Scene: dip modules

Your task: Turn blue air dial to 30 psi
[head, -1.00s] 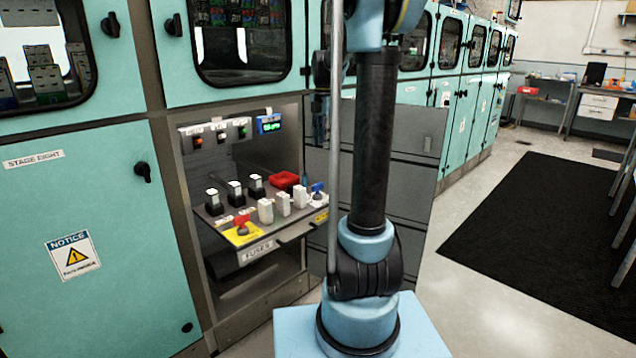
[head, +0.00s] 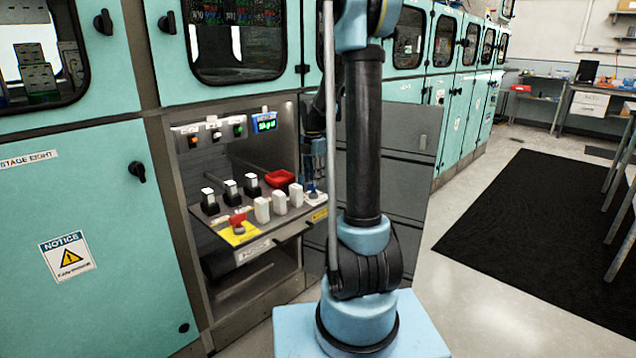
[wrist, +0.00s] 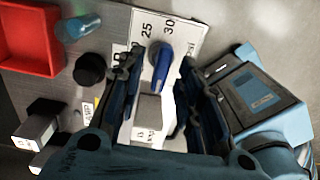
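The blue air dial (wrist: 161,66) sits on a white plate (wrist: 185,22) marked 25 and 30 in the wrist view. The numbers lie beyond its upper end, 25 to the left and 30 to the right. I cannot tell its exact setting. My gripper (wrist: 160,72) is open, with one dark finger on each side of the dial and small gaps showing. In the head view my gripper (head: 314,178) is low over the right end of the control shelf (head: 262,238), and it largely hides the dial there.
A red knob on a yellow plate (head: 238,235) is at the front left. A blue display (head: 264,122) with unreadable green digits is on the back wall.

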